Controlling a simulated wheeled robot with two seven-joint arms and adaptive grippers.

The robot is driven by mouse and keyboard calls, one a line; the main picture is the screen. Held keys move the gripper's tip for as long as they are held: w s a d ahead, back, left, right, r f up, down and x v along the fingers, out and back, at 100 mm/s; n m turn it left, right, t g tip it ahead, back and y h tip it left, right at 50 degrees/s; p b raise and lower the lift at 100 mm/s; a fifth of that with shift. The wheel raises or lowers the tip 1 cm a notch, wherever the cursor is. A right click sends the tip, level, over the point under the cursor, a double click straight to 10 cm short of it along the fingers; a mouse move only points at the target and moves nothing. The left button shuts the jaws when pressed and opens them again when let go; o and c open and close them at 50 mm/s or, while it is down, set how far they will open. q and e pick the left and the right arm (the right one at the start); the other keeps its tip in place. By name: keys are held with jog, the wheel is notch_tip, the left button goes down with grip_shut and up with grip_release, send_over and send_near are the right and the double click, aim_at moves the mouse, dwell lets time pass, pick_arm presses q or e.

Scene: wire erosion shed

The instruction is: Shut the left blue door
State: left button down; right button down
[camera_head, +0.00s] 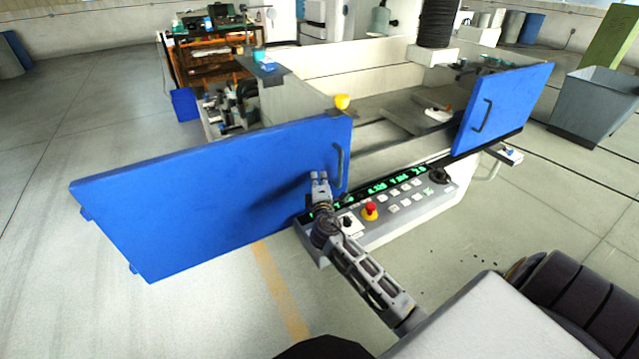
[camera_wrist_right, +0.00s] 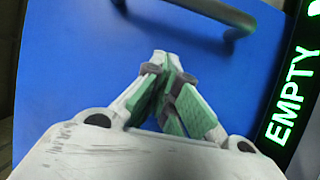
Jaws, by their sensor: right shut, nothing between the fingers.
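The left blue door (camera_head: 225,195) is a large flat panel standing open, reaching out to the left of the machine. Its dark bar handle (camera_head: 339,165) is near its right edge; the handle also shows at the top of the right wrist view (camera_wrist_right: 235,25). My right gripper (camera_head: 319,176) is shut and empty, in front of the door's right part, a little left of and below the handle. In the right wrist view the closed fingertips (camera_wrist_right: 160,58) point at the blue panel (camera_wrist_right: 90,50); I cannot tell whether they touch it. My left gripper is not in view.
The right blue door (camera_head: 503,105) with its own handle stands at the machine's right. A control panel (camera_head: 400,200) with a red stop button (camera_head: 370,211) lies just below and right of my gripper. A grey bin (camera_head: 597,100) stands far right. The floor at left is clear.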

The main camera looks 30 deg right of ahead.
aim_at(329, 164)
jog(key=shift+w+d+r, duration=0.1)
jog(key=shift+w+d, duration=0.1)
jog(key=shift+w, duration=0.15)
jog(key=shift+d, duration=0.25)
jog(key=shift+s+d+p, duration=0.2)
jog(key=shift+d+p, duration=0.1)
jog(key=shift+d, duration=0.6)
jog(key=shift+s+d+p, duration=0.2)
jog(key=shift+d+p, duration=0.1)
jog(key=shift+d, duration=0.55)
